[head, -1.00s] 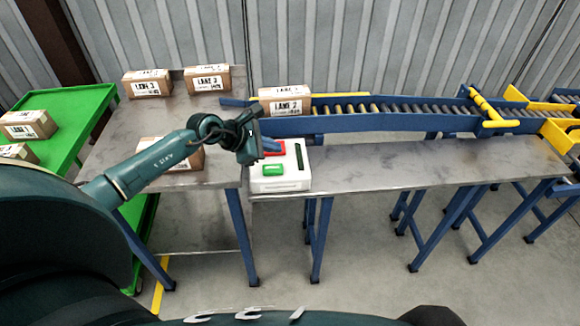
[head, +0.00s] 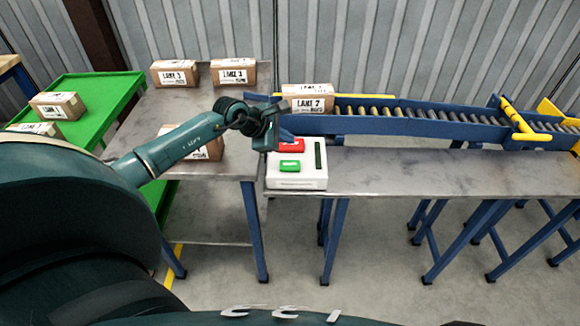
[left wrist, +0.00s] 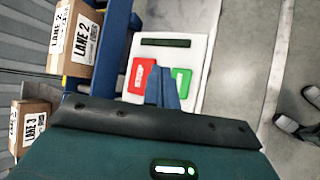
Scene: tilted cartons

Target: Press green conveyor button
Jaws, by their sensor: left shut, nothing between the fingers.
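The green conveyor button (head: 290,166) sits on a white control box (head: 300,184), in front of a red button (head: 291,146). The box stands on the left end of the grey table under the conveyor. My left gripper (head: 286,135) is shut and empty, by the back left of the box near the red button. In the left wrist view the shut blue fingers (left wrist: 163,88) lie between the red button (left wrist: 140,76) and the green button (left wrist: 181,81) and cover a bit of their edges. I cannot tell whether they touch the box. My right gripper is not in view.
A carton marked Lane 2 (head: 307,102) sits on the blue roller conveyor (head: 390,126) behind the box. Several more cartons stand on the left table (head: 160,106) and on a green cart (head: 98,92). The grey table (head: 420,170) right of the box is clear.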

